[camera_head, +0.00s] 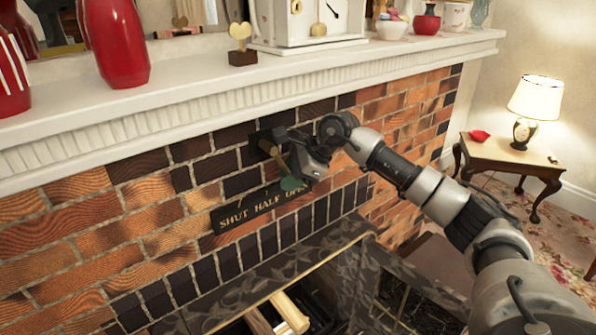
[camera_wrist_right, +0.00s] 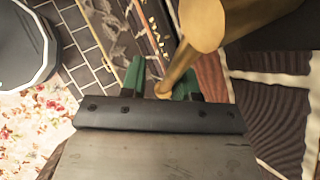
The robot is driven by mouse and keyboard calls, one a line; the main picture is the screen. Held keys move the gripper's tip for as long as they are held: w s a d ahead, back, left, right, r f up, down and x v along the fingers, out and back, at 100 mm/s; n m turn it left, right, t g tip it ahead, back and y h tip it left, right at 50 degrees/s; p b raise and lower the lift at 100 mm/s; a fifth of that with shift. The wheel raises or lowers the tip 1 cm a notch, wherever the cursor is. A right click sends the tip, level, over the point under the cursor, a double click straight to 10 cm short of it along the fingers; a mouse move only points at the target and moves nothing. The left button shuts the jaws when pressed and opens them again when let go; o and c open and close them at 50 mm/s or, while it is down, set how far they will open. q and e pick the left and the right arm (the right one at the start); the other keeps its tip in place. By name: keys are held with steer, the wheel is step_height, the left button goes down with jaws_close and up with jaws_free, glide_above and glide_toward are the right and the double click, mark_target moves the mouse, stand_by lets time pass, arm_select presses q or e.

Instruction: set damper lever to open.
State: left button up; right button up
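The brass damper lever (camera_head: 274,153) comes out of a dark mount in the brick front, below the mantel. Its far end is hidden by my right gripper. A dark plate (camera_head: 240,215) below it reads SHUT, HALF, OPEN; which word the lever lines up with is unclear. My right gripper (camera_head: 292,178) is at the lever, above the plate's right part. In the right wrist view, the lever (camera_wrist_right: 185,62) runs down between the two green fingertips (camera_wrist_right: 160,80). The fingers stand apart, with a gap on the left side of the lever. My left gripper is not in view.
The white mantel (camera_head: 150,105) runs above, with red vases (camera_head: 115,45), a heart ornament (camera_head: 240,40) and a white clock (camera_head: 305,25). The fireplace opening with logs (camera_head: 285,312) is below. A side table (camera_head: 505,155) with a lamp stands at right.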

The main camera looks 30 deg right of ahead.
steer(key=shift+o, duration=0.5)
steer(key=shift+s+r, duration=0.1)
steer(key=shift+d, duration=0.2)
steer(key=s+d+r+b, duration=0.1)
steer(key=s+d+b, duration=0.3)
steer(key=s+d, duration=0.6)
steer(key=shift+s+r, duration=0.3)
steer(key=shift+r, duration=0.1)
steer(key=shift+d, duration=0.1)
